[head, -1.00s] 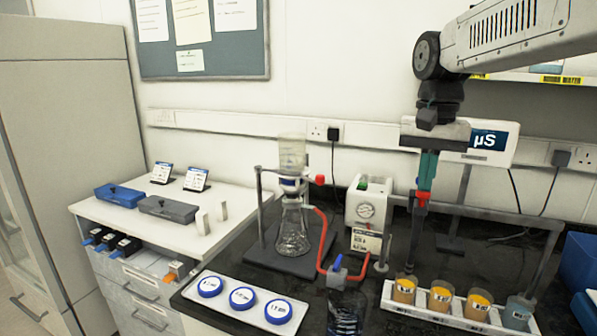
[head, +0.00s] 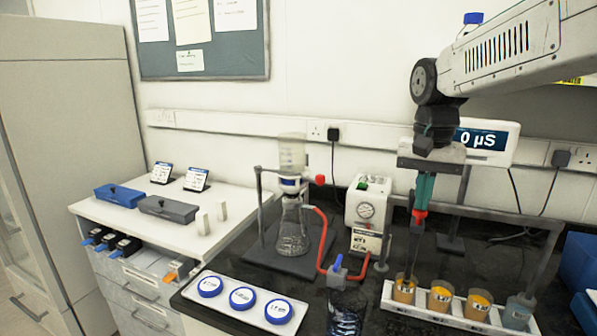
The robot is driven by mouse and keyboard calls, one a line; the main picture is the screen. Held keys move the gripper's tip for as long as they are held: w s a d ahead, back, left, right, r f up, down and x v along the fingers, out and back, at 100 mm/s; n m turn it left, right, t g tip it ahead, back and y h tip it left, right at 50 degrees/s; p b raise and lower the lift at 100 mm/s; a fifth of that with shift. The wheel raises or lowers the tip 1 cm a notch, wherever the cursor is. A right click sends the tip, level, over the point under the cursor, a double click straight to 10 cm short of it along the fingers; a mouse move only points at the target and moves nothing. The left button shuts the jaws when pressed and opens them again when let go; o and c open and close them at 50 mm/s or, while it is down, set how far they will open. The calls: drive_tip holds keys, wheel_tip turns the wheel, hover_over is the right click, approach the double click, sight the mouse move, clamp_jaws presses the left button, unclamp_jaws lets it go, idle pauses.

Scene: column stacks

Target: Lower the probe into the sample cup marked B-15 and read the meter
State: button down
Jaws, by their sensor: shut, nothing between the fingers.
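My gripper (head: 421,205) is shut, its teal fingers ending in red tips, pointing down above the leftmost sample cup (head: 404,290). A thin dark probe (head: 413,250) runs from just below the tips down to that cup. Its lower end meets the cup's mouth; how deep it sits is unclear. A second cup (head: 439,299), a third cup (head: 478,304) and a bluish cup (head: 517,313) stand to the right. Their labels are too small to read surely, so I cannot tell which is B-15. The meter (head: 487,139) shows "0 µS", its left side partly hidden by my arm.
The cups stand in a white rack (head: 455,320) under a grey frame (head: 505,212). To the left are a filter flask (head: 292,232), a pump (head: 367,206) with red tubing, and a tray (head: 245,318) of blue-rimmed dishes. A blue bin (head: 580,262) is at the right edge.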

drive_tip(key=shift+f, duration=0.5)
drive_tip(key=shift+r, duration=3.55)
drive_tip(key=s+d+f+n, duration=0.1)
drive_tip(key=s+f, duration=0.3)
drive_tip(key=s, duration=0.4)
drive_tip(key=s+d+f+n+t, duration=0.1)
drive_tip(key=s+f+n, duration=0.1)
drive_tip(key=s+f, duration=0.3)
drive_tip(key=s+d+f+n, duration=0.1)
drive_tip(key=s+f, duration=0.3)
drive_tip(key=s, duration=0.9)
drive_tip(key=shift+f, duration=0.15)
